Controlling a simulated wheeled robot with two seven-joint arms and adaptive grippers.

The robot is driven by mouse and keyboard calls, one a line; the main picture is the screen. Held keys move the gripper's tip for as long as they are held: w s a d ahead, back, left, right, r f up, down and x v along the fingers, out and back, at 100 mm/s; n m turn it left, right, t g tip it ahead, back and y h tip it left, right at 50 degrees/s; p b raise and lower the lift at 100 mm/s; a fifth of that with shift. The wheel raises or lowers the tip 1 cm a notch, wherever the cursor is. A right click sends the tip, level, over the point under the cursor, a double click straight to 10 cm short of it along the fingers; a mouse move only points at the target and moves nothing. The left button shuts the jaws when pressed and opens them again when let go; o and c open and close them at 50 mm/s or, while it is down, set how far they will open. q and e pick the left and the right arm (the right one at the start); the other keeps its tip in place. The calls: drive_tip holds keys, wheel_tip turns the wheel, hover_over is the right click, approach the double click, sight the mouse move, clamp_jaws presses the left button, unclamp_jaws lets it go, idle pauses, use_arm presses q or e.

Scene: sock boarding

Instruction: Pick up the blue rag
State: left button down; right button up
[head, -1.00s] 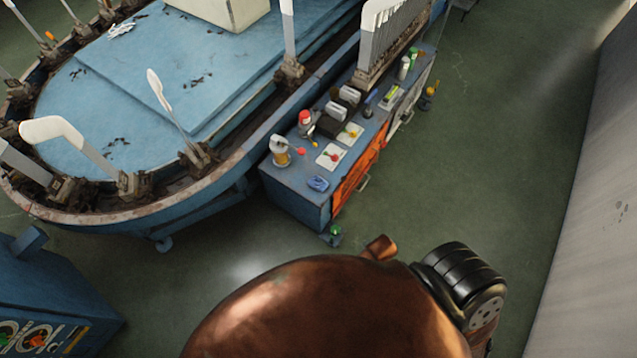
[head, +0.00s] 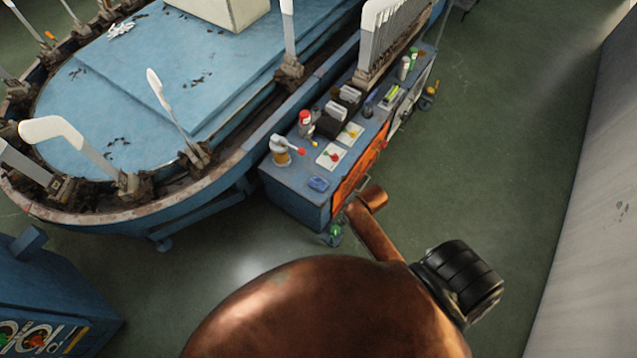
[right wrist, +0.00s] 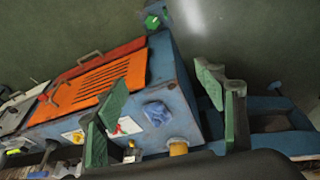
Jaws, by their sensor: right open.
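The blue rag (head: 318,184) lies crumpled on the near end of the blue cabinet top in the head view. It also shows in the right wrist view (right wrist: 157,113), on the blue cabinet top. My right gripper (right wrist: 163,88) is open, with its two green-padded fingers spread apart. In that view the rag appears between the fingers but beyond them, and nothing is held. The head view does not show the right gripper itself. My left gripper is in neither view.
The blue cabinet (head: 290,198) has orange doors. The oval boarding machine (head: 160,75) stands left. Green floor (head: 500,150) at right is mostly clear.

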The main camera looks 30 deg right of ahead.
drive_tip(key=n+y, duration=0.1)
drive_tip(key=n, duration=0.1)
approach(320, 181)
drive_tip(key=f, duration=0.3)
drive_tip(key=shift+s+a+f+t, duration=0.15)
drive_tip(key=shift+a+t, duration=0.05)
drive_tip(key=shift+t, duration=0.2)
drive_tip(key=shift+w+f+y, duration=0.15)
drive_tip(key=shift+w+y, duration=0.15)
drive_tip(key=shift+w, duration=0.05)
drive_tip(key=b+x, duration=0.2)
drive_tip(key=x, duration=0.1)
drive_tip(key=b+x, duration=0.1)
drive_tip(key=x, duration=0.3)
drive_tip(key=shift+w+d+f+b, duration=0.1)
drive_tip(key=shift+d+f+b, duration=0.05)
drive_tip(key=shift+f+b, duration=0.2)
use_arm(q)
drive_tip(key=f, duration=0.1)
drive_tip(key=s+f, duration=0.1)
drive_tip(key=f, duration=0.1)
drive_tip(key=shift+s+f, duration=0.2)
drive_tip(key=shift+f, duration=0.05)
use_arm(e)
drive_tip(key=shift+r, duration=0.15)
drive_tip(key=shift+c, duration=0.2)
drive_tip(key=c, duration=1.3)
drive_tip(key=shift+c, duration=0.2)
